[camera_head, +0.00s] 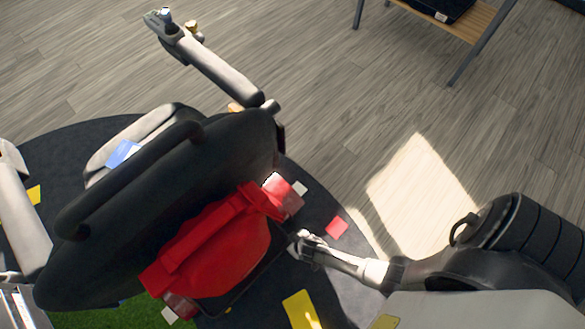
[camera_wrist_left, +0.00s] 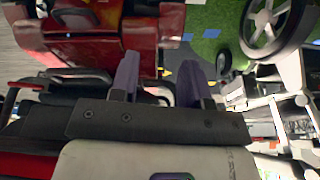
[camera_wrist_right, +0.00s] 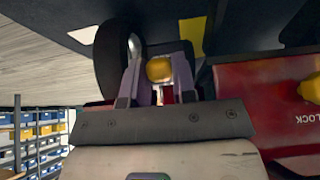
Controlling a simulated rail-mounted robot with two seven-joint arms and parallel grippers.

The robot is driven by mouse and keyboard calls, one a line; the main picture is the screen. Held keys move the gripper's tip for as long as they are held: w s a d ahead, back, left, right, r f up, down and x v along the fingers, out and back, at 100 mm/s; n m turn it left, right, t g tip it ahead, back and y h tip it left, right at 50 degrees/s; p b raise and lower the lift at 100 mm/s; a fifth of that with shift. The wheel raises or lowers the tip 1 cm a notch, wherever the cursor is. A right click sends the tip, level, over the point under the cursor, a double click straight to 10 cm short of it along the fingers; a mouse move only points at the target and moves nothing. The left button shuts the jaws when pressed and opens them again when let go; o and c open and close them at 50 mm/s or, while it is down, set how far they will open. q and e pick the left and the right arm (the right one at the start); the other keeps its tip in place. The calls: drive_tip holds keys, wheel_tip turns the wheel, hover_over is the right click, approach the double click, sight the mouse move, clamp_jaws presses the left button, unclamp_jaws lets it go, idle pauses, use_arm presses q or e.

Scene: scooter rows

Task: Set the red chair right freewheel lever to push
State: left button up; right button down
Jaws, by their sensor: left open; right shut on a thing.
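The red chair (camera_head: 225,265), with a dark backrest (camera_head: 170,190), is seen from above and behind in the head view. My right gripper (camera_head: 303,238) reaches its rear right side. In the right wrist view my right gripper (camera_wrist_right: 158,58) is shut on a yellow lever knob (camera_wrist_right: 160,69), its fingers on either side. The lever's stem is mostly hidden. The red housing (camera_wrist_right: 240,95) beside it carries the upside-down word LOCK and a second yellow knob (camera_wrist_right: 312,88). My left gripper (camera_wrist_left: 158,75) is open and empty in the left wrist view; I cannot make it out in the head view.
A dark wheel (camera_wrist_right: 110,60) stands right beside the right fingers. Coloured cards, one yellow (camera_head: 301,309) and one red (camera_head: 336,227), lie on the dark round mat. A bench (camera_head: 455,18) stands at the back.

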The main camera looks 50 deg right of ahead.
drive_tip(key=c, duration=1.3)
unclamp_jaws()
drive_tip(key=shift+s+f, duration=0.2)
drive_tip(key=shift+s, duration=0.1)
drive_tip(key=o, duration=0.4)
drive_tip(key=shift+s, duration=0.3)
drive_tip(key=shift+w+r, duration=0.1)
drive_tip(key=shift+w, duration=0.15)
drive_tip(key=shift+w+r, duration=0.1)
drive_tip(key=shift+r, duration=0.05)
drive_tip(key=shift+r+p, duration=0.3)
drive_tip(key=shift+p, duration=0.1)
use_arm(q)
wheel_tip(320, 180, up, 10)
drive_tip(key=p, duration=0.9)
drive_tip(key=shift+s+f, duration=0.2)
use_arm(e)
drive_tip(key=v, duration=1.3)
drive_tip(key=shift+s+f, duration=0.1)
drive_tip(key=shift+s, duration=0.2)
use_arm(q)
drive_tip(key=shift+d, duration=0.1)
